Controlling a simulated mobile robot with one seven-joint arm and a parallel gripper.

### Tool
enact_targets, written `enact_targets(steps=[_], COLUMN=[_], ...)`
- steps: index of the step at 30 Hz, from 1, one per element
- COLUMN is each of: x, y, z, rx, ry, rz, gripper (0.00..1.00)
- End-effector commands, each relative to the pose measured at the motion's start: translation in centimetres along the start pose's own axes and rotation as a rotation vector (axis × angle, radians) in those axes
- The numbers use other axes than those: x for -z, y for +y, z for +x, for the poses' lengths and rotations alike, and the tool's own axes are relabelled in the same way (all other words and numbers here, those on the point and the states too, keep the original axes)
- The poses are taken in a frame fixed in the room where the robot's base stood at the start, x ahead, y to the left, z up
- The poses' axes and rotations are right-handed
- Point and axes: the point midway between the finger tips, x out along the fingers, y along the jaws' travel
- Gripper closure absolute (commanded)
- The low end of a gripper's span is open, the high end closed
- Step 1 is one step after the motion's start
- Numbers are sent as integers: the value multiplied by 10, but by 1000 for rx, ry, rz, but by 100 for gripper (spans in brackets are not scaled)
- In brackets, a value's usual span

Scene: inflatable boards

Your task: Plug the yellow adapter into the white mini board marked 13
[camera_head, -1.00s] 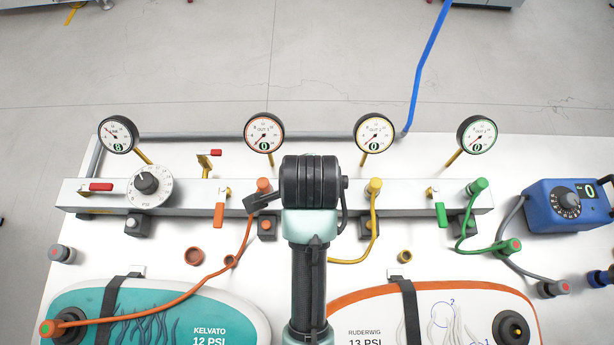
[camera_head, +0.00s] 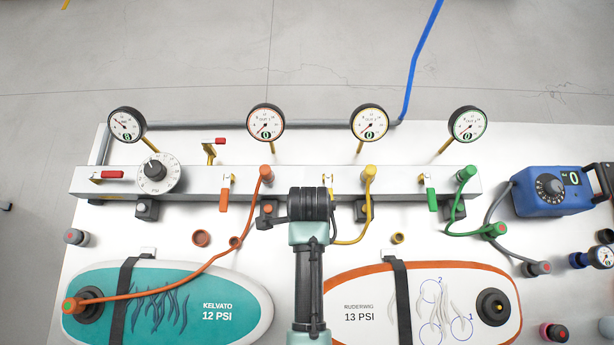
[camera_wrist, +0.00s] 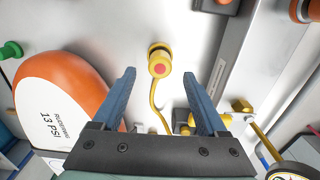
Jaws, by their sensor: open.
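The white mini board (camera_head: 365,285) with an orange rim, marked RUDERWIG 13 PSI, lies at the lower right of the head view. Its dark round valve (camera_head: 493,307) is near its right end. The board also shows in the wrist view (camera_wrist: 60,110). The yellow adapter (camera_wrist: 159,65), with a red-centred end, is on a yellow hose (camera_wrist: 158,112). In the head view my arm hides the adapter, and the yellow hose (camera_head: 371,215) runs behind it. My gripper (camera_wrist: 158,76) is open, its blue fingers on either side of the adapter in the picture; no contact shows.
The manifold bar (camera_head: 405,182) with gauges and levers runs behind the boards. An orange hose (camera_head: 190,280) reaches the teal board (camera_head: 235,287) on the left. A green adapter (camera_head: 496,230) and blue pump (camera_head: 550,195) are at right. Dark straps cross both boards.

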Motion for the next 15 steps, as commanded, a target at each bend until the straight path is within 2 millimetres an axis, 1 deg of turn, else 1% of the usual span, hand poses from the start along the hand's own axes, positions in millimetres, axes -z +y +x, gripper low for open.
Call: enact_targets(steps=[6,9,15], x=[-3,-3,-3], y=[1,0,0], z=[27,37,43], rx=[-4,-2,0], ry=[0,0,0], rz=[-1,-2,-1], gripper=[24,24,24])
